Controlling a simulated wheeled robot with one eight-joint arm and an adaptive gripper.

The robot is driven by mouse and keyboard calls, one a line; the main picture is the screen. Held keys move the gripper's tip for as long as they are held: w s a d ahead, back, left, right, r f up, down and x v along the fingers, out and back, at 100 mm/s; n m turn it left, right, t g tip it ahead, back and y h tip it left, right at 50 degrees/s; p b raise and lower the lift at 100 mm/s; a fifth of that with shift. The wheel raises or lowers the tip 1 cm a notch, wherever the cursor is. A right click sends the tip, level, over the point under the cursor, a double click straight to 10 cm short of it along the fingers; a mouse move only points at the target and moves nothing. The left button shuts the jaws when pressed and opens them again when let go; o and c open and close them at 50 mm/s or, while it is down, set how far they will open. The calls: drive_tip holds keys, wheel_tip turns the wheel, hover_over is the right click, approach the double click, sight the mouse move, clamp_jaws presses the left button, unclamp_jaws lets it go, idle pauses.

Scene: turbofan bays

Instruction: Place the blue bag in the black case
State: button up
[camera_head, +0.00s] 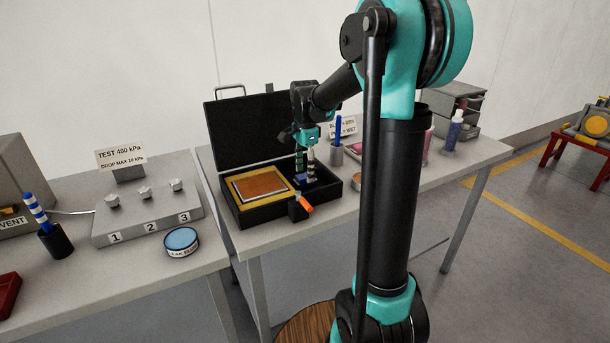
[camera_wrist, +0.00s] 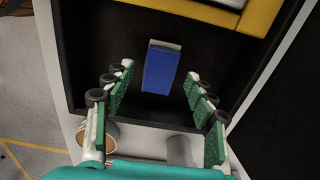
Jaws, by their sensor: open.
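The blue bag (camera_wrist: 160,70) is a small blue block-like packet with a pale end. It lies in the right part of the open black case (camera_head: 262,216), on the case's dark floor (camera_wrist: 108,40) in the wrist view. In the head view a bit of the bag (camera_head: 301,178) shows below the fingers. My gripper (camera_head: 305,168) points down over that part of the case. Its green-padded fingers (camera_wrist: 158,80) are apart, one on each side of the bag, with gaps to it. The bag appears free of the fingers.
A yellow-framed tray (camera_head: 261,186) fills the case's left part. The raised lid (camera_head: 250,128) stands behind. A black holder with an orange item (camera_head: 303,208) is at the front. A pen cup (camera_head: 337,153) and bottle (camera_head: 453,132) stand right. A numbered grey box (camera_head: 148,217) sits left.

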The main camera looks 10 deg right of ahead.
sight(305, 176)
wheel_tip(305, 176, up, 10)
idle(0.4)
idle(1.1)
